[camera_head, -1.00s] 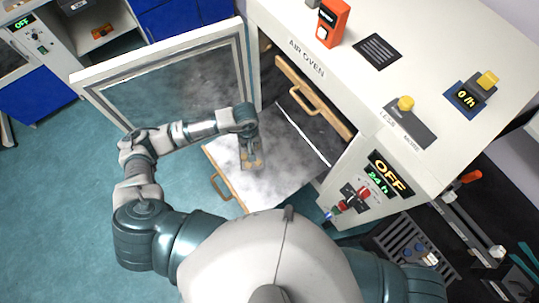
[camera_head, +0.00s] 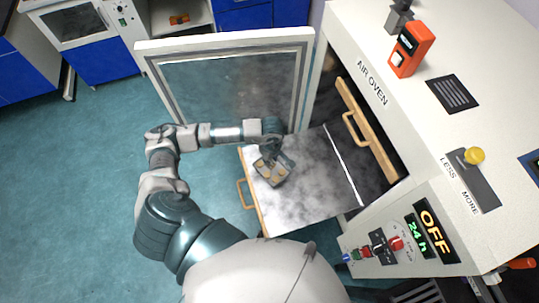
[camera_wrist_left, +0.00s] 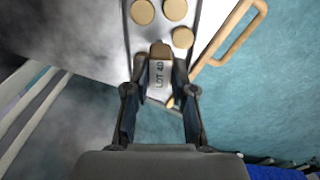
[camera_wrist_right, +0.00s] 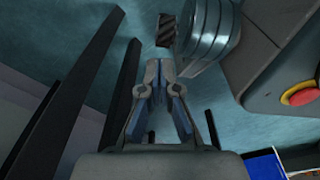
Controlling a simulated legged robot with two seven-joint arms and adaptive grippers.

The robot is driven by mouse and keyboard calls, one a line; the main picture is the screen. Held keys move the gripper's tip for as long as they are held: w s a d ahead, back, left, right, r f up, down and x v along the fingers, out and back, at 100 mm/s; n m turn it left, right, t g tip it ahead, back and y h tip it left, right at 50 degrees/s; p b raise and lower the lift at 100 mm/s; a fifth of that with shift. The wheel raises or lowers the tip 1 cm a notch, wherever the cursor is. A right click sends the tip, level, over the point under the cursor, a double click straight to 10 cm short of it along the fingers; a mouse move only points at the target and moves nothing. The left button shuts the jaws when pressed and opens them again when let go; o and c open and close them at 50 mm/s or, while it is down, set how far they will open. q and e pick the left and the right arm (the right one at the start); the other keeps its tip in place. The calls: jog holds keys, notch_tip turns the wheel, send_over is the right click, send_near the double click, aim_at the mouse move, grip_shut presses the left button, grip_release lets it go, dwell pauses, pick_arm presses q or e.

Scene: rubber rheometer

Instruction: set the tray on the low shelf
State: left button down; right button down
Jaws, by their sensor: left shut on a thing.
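The tray (camera_head: 279,181) is a small grey metal plate carrying several tan discs. The low shelf (camera_head: 322,178) is a pale, mottled board pulled out of the air oven. The tray is over its left part, near the handle edge; I cannot tell whether they touch. My right gripper (camera_wrist_right: 159,75) shows only in its wrist view, fingertips together and empty.
The air oven (camera_head: 440,125) stands at right with its glazed door (camera_head: 225,95) open behind my left arm. An upper shelf front with a wooden handle (camera_head: 352,130) sits inside. The low shelf's own handle (camera_head: 243,194) juts left. The shelf's middle is bare.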

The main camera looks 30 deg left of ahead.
pick_arm(q)
jog(key=w+a, duration=0.2)
jog(key=a, duration=0.1)
jog(key=shift+w+a+f, duration=0.15)
jog(key=shift+w, duration=0.2)
jog(key=shift+a+f, duration=0.2)
jog(key=shift+f, duration=0.05)
jog(key=f, duration=0.3)
jog(key=shift+a+f, duration=0.1)
jog(key=shift+a, duration=0.1)
jog(key=shift+d, duration=0.25)
jog(key=shift+d, duration=0.1)
jog(key=c, duration=1)
grip_release()
jog(key=shift+o, duration=0.2)
jog(key=shift+a+f, duration=0.1)
jog(key=shift+a, duration=0.15)
